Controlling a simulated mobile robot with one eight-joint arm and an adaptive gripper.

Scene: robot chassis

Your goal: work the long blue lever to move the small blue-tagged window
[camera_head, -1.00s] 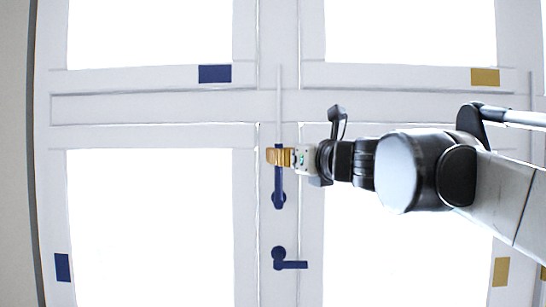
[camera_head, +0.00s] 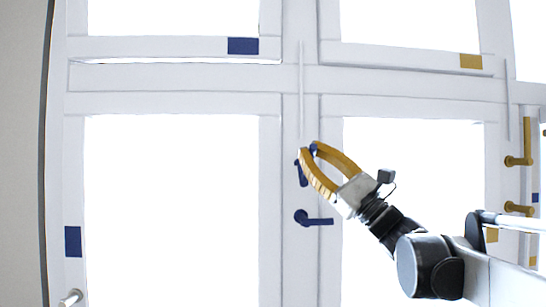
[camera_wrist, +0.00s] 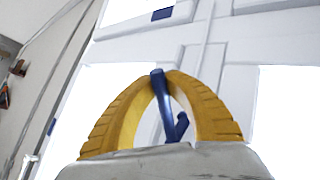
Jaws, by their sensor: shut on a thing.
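The long blue lever (camera_head: 302,176) is on the white middle post, partly hidden by my gripper in the head view. My gripper (camera_head: 309,149) reaches it from the lower right, and its yellow fingers close on the lever's free end. In the wrist view, the lever (camera_wrist: 161,95) runs from between the fingertips down to its pivot on the frame. The small blue-tagged window (camera_head: 175,48) is at the upper left, with its blue tag (camera_head: 242,46) on the bottom rail. A thin bright strip shows under that rail.
A short blue handle (camera_head: 313,219) sits below the lever, pointing right. A larger lower-left window has a blue tag (camera_head: 73,241). Yellow levers (camera_head: 524,160) and a yellow-tagged upper window (camera_head: 470,61) are on the right.

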